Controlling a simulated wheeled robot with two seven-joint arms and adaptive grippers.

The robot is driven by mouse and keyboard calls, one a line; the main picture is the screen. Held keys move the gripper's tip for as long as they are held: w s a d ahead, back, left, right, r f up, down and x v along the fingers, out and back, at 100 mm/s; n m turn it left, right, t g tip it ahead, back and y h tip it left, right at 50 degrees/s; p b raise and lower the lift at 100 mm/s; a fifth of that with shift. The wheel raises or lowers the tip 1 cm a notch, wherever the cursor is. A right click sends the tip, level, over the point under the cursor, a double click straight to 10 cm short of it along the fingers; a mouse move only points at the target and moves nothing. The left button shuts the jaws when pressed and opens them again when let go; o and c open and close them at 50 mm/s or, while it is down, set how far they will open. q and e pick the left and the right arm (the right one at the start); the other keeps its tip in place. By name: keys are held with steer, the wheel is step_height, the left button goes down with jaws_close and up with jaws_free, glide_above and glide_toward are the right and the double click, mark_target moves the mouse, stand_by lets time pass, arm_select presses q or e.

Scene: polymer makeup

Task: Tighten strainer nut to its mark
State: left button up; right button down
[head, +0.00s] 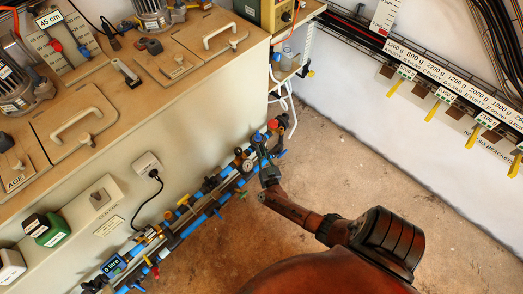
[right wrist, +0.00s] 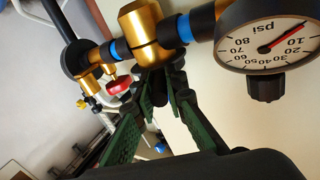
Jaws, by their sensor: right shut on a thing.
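In the right wrist view a brass fitting (right wrist: 143,30) sits in the pipe line, with black collars and blue bands at its sides. It looks like the strainer body. My right gripper (right wrist: 163,85) is below it, with its green-padded fingers closed on a dark part under the brass. That part looks like the strainer nut, but the fingers mostly hide it. I cannot make out its mark. In the head view my right gripper (head: 264,158) is at the upper end of the floor-level pipe run (head: 205,207). My left gripper is not in view.
A psi gauge (right wrist: 268,45) hangs close right of the fitting. A red knob (right wrist: 119,86) is at its left. The cream cabinet (head: 170,130) stands close behind the pipes. Open floor (head: 450,200) lies to the right.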

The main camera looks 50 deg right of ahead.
steer(key=c, duration=2)
jaws_free()
steer(key=shift+o, duration=0.2)
steer(key=v, duration=1.2)
steer(key=shift+r, duration=0.1)
